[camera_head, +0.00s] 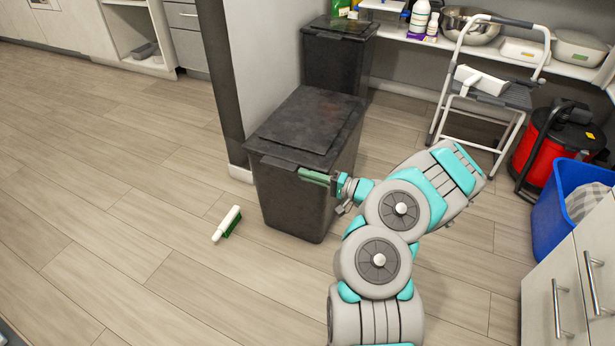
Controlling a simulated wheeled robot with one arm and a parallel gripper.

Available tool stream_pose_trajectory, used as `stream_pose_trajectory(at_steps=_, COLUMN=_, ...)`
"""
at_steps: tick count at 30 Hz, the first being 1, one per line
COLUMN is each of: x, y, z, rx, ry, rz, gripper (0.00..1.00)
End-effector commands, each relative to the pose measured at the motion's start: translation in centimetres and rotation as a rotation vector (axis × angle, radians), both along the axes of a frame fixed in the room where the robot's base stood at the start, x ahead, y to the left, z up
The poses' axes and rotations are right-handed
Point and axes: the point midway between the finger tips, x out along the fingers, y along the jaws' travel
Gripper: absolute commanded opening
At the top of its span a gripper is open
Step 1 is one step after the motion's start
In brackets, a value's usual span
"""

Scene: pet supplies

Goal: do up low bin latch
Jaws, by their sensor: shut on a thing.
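A dark grey lidded bin (290,195) stands on the floor in the middle of the camera_head view, beside the end of a white wall. Its lid (310,120) lies down on top. A green latch (314,175) sits at the front face just under the lid's edge, toward the right. My gripper (336,184) reaches the latch from the right and is shut on it. The fingertips are small and partly hidden, so the exact grip and the latch's catch cannot be made out.
A second dark bin (338,55) stands behind. A white brush with green bristles (227,223) lies on the floor at left. A step stool (490,90), a red vacuum (545,150) and a blue tub (560,205) stand at right. The left floor is mostly clear.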

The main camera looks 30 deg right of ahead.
Motion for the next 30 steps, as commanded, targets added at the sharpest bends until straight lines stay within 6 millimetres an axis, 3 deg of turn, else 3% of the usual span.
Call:
stream_pose_trajectory(at_steps=1, x=0.0, y=0.0, z=-0.1, rx=-0.001, ry=0.001, rz=0.0, gripper=0.0)
stream_pose_trajectory(at_steps=3, x=0.0, y=0.0, z=-0.1, rx=-0.001, ry=0.001, rz=0.0, gripper=0.13)
stream_pose_trajectory(at_steps=10, x=0.0, y=0.0, z=0.0, rx=-0.001, ry=0.0, rz=0.0, gripper=0.38)
stream_pose_trajectory(at_steps=20, x=-0.4, y=-0.4, z=0.0, rx=-0.002, ry=-0.001, rz=-0.001, gripper=0.38)
stream_pose_trajectory(at_steps=30, x=-4.3, y=-3.7, z=-0.1, rx=-0.001, ry=0.0, rz=-0.003, gripper=0.38)
